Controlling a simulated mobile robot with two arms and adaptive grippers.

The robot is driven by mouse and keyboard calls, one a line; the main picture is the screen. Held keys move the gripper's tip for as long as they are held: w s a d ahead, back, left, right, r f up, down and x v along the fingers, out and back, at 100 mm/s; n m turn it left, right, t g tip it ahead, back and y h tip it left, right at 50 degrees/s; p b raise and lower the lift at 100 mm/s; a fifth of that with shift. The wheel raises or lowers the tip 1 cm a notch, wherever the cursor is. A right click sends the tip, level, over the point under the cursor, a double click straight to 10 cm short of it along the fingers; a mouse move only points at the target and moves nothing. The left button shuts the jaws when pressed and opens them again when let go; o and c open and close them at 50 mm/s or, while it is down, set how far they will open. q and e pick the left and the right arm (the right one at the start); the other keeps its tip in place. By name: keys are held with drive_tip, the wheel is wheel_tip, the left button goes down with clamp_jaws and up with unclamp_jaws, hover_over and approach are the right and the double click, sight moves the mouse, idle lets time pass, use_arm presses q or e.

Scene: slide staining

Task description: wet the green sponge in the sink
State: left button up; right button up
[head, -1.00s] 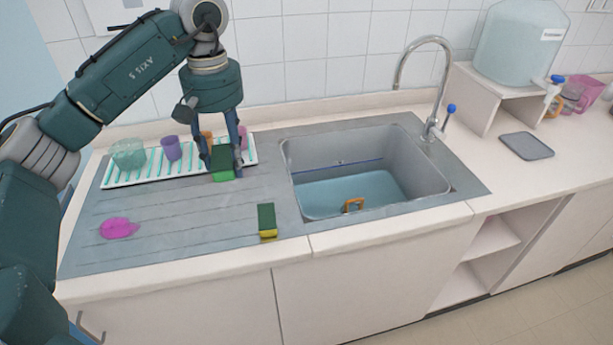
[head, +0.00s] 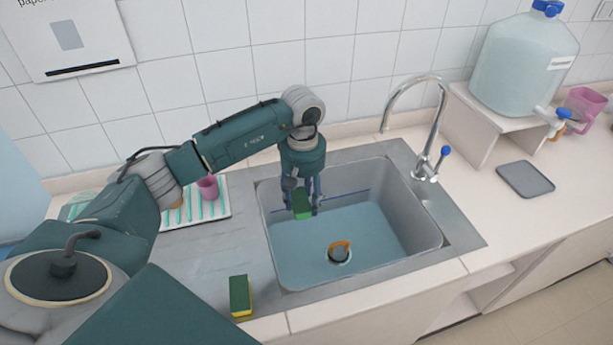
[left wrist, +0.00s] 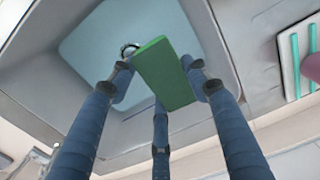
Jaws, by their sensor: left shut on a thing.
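My left gripper (head: 303,201) is shut on the green sponge (head: 301,207). It holds the sponge inside the sink (head: 425,215), toward its back left. In the left wrist view the green sponge (left wrist: 165,75) sits between the blue fingers (left wrist: 160,85), with the sink (left wrist: 75,55) below it. Bluish water (head: 370,240) covers the sink floor. From these views I cannot tell whether the sponge touches the water. An orange-brown ring-shaped piece (head: 340,245) is at the drain. My right gripper is not in view.
A yellow sponge with a dark green top (head: 240,296) lies left of the sink near the front edge. The faucet (head: 427,140) and its blue-tipped lever (head: 444,152) stand at the back right. A striped drying mat (head: 222,208) with a purple cup (head: 208,188) is partly behind my arm.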

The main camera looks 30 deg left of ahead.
use_arm(q)
drive_tip(key=shift+w+f, duration=0.35)
drive_tip(key=shift+w, duration=0.05)
drive_tip(key=shift+c, duration=0.2)
drive_tip(key=shift+w+d+f, duration=0.1)
drive_tip(key=shift+w+f, duration=0.05)
drive_tip(key=shift+f, duration=0.3)
drive_tip(key=shift+s+d+f+b, duration=0.15)
drive_tip(key=shift+s+f+b, duration=0.3)
drive_tip(key=shift+f+b, duration=0.15)
wheel_tip(320, 180, down, 15)
drive_tip(key=b, duration=1.2)
drive_tip(key=shift+w+f, duration=0.15)
drive_tip(key=shift+w, duration=0.05)
drive_tip(key=shift+o, duration=0.2)
wheel_tip(320, 180, down, 5)
drive_tip(key=b, duration=0.5)
drive_tip(key=shift+f, duration=0.1)
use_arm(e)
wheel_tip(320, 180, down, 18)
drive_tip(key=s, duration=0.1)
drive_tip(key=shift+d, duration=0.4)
